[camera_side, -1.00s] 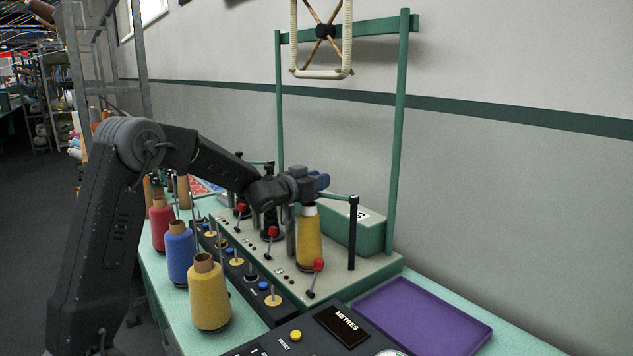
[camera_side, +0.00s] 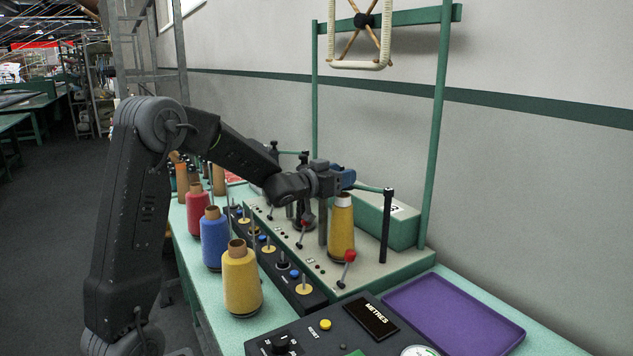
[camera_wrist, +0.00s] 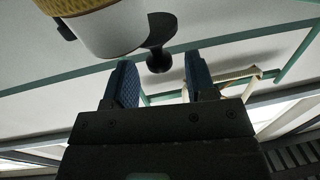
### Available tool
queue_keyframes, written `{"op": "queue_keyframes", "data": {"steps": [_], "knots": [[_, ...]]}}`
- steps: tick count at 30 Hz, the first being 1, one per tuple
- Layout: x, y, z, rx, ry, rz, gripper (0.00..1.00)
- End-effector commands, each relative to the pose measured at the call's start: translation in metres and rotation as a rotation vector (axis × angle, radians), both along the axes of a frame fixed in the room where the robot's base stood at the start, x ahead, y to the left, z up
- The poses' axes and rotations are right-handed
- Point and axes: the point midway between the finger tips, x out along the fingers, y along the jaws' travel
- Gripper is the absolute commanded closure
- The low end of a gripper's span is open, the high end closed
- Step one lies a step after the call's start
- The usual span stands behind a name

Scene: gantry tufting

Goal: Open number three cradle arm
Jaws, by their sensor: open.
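The nearest cradle arm, by the box marked 3, is a thin green bar (camera_side: 372,189) running left from the top of a black post (camera_side: 388,230). The bar's left end meets or passes behind my gripper (camera_side: 347,179), beside the top of a yellow cone (camera_side: 341,235). In the wrist view my gripper (camera_wrist: 160,82) has two blue fingers apart, with nothing between them. A dark rounded piece (camera_wrist: 160,30) shows past the fingertips; I cannot tell which part it is. The yellow cone (camera_wrist: 85,8), with a white band, fills the upper left there.
Red-knobbed levers (camera_side: 350,256) stand along the front of the cream base. Yellow (camera_side: 241,280), blue (camera_side: 214,240) and red cones stand at left. A purple tray (camera_side: 455,315) lies at right, beside the METRES counter (camera_side: 370,321). A green frame (camera_side: 438,130) rises behind.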

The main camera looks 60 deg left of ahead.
Motion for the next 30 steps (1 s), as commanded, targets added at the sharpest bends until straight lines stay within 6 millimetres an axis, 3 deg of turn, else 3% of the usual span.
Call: {"op": "queue_keyframes", "data": {"steps": [6,12,18,26,30], "knots": [[-0.051,-0.005,0.001,-0.001,-0.002,0.004,0.49],[-0.083,-0.009,0.001,0.0,-0.002,0.002,0.49],[-0.096,-0.011,0.001,-0.001,-0.002,0.0,0.49],[-0.097,-0.012,0.0,-0.001,-0.001,-0.001,0.49],[-0.097,-0.013,0.001,-0.03,-0.001,-0.002,0.63]]}}
